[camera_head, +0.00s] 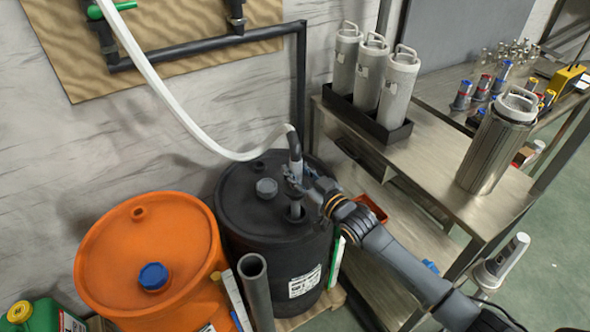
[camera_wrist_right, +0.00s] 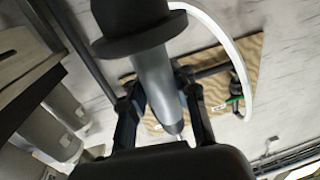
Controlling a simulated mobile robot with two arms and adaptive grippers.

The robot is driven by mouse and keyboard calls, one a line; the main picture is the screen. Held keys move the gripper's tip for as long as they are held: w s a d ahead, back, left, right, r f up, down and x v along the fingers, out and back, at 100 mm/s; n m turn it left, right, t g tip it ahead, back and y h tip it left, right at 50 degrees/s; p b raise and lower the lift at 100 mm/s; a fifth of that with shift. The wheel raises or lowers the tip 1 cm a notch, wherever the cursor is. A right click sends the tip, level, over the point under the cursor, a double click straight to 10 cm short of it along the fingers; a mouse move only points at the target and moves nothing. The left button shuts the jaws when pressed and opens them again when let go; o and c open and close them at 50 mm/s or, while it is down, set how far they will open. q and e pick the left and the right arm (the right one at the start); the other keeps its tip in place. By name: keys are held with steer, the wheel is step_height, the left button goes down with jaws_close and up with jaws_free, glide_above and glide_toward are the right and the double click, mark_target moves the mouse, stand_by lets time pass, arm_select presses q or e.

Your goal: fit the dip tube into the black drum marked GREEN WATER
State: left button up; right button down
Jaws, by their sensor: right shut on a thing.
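The black drum (camera_head: 262,215) stands against the wall. A white label with unreadable print is on its front. The dip tube (camera_head: 296,208) is grey and near upright, with a dark elbow and white hose (camera_head: 185,118) at its top. My right gripper (camera_head: 299,181) is shut around the tube above the drum lid. The tube's lower end meets the open bung hole at the lid's right side; I cannot tell how deep it sits. In the right wrist view the tube (camera_wrist_right: 155,85) runs between the fingers, with a black collar (camera_wrist_right: 138,28). My left gripper is not in view.
An orange drum (camera_head: 170,240) with a blue cap stands left of the black one. An open grey pipe (camera_head: 257,292) stands in front. A metal bench (camera_head: 440,155) with several canisters is at right. A grey cap (camera_head: 266,187) sits on the black lid.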

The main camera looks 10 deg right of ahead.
steer(key=shift+f+b, duration=2.1)
steer(key=shift+f, duration=0.7)
steer(key=shift+p, duration=0.3)
